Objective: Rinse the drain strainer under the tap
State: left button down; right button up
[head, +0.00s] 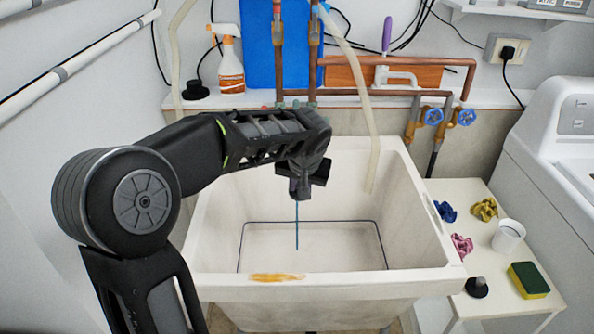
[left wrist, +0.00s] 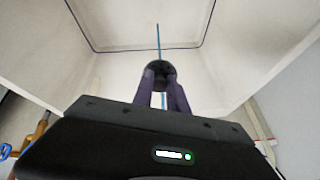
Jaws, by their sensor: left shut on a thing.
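My left gripper (head: 301,186) hangs over the open white sink (head: 200,250), pointing down. In the left wrist view its two fingers (left wrist: 160,88) are shut on a small dark round piece (left wrist: 159,70), which looks like the drain strainer. A thin blue vertical line (head: 297,228) runs below the gripper towards the sink floor. It also shows in the left wrist view (left wrist: 158,40), in line with the held piece; it looks like a water stream, but I cannot be sure. The tap spout is hidden behind my arm. My right gripper is not in view.
Copper pipes with blue valve wheels (head: 433,117) and a pale hose (head: 364,100) are behind the sink. A spray bottle (head: 230,65) stands on the back ledge. A white side table (head: 497,302) at right holds cloths, a white cup (head: 508,238), a sponge (head: 528,280) and a black plug (head: 477,288).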

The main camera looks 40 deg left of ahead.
pick_arm(q)
jog(key=s+d+r, duration=0.3)
jog(key=r, duration=0.1)
jog(key=shift+s+d, duration=0.15)
jog(key=shift+s, duration=0.25)
